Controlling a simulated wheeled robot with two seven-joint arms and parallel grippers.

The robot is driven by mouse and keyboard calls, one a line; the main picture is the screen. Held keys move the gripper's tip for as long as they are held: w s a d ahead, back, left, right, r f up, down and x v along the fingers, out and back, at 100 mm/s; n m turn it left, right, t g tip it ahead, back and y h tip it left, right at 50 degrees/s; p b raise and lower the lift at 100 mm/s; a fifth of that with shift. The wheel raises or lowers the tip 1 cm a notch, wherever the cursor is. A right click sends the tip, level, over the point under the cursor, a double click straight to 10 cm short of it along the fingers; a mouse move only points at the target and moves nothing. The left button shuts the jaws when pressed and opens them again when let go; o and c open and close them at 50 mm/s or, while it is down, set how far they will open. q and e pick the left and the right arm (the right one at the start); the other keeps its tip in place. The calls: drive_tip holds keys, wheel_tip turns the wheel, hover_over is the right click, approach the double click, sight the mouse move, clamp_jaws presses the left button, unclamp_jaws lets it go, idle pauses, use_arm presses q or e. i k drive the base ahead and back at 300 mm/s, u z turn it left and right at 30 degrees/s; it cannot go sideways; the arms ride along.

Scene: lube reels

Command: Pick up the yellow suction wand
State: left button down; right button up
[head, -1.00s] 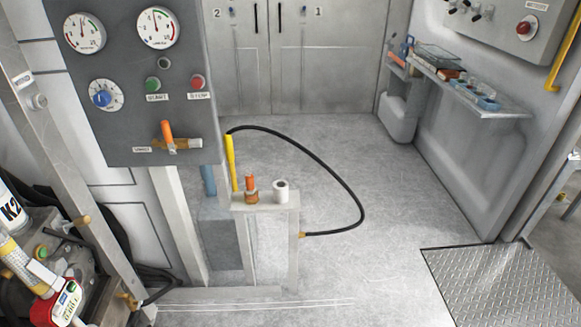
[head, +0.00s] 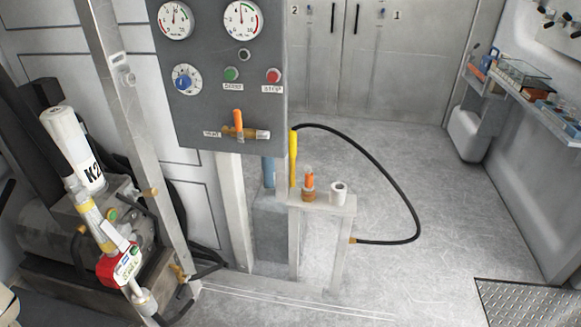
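The yellow suction wand (head: 293,160) stands upright in the head view, just right of the grey gauge panel's lower edge. It is a slim yellow tube. A black hose (head: 385,170) leaves its top, loops right and comes down to a brass fitting (head: 353,240) on the side of a pale stand (head: 335,206). The wand's lower end is at the back of the stand's top; how it is held there cannot be made out. Neither of my grippers shows.
The gauge panel (head: 215,100) has an orange-handled valve (head: 238,122). An orange-topped fitting (head: 309,186) and a white cup-like piece (head: 338,193) sit on the stand. A white K2 cylinder (head: 72,150) is at left. Open floor (head: 440,235) lies right of the stand.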

sight(292, 136)
drive_tip(key=z, duration=0.9)
drive_tip(key=i, duration=1.55)
drive_tip(key=u, duration=2.1)
drive_tip(key=i, duration=0.5)
drive_tip(key=u, duration=0.05)
